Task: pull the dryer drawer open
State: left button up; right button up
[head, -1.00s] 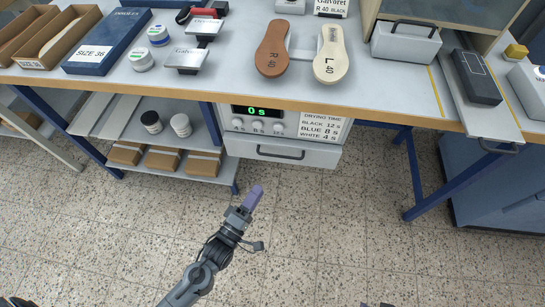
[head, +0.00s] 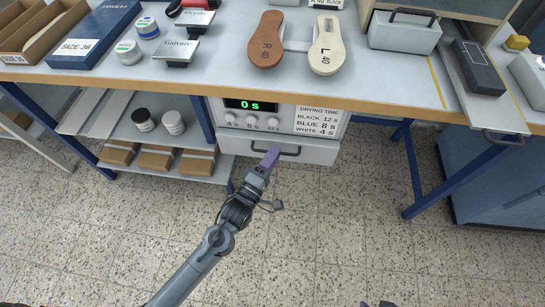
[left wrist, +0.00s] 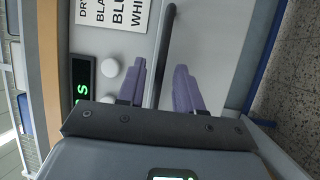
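The dryer (head: 285,115) hangs under the bench top, with a green "0 s" display, knobs and a drying-time label. Its drawer (head: 318,152) is a pale grey front below the panel and looks shut. The dark bar handle (head: 290,153) runs across the drawer front. My left gripper (head: 270,153) is at the left part of this handle with purple fingers. In the left wrist view my left gripper (left wrist: 163,85) is open, and the handle (left wrist: 168,45) runs between its fingers in the picture. Whether they touch it cannot be told. My right gripper is not in view.
The bench top (head: 220,75) overhangs the dryer; insoles (head: 266,42) lie on it. A shelf (head: 175,165) with jars and brown boxes stands left of the dryer. A blue table leg (head: 412,160) is to the right. The floor (head: 340,220) in front of the drawer is clear.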

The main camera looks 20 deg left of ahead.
pick_arm(q)
jog(key=shift+c, duration=0.4)
grip_shut()
dwell(1.1)
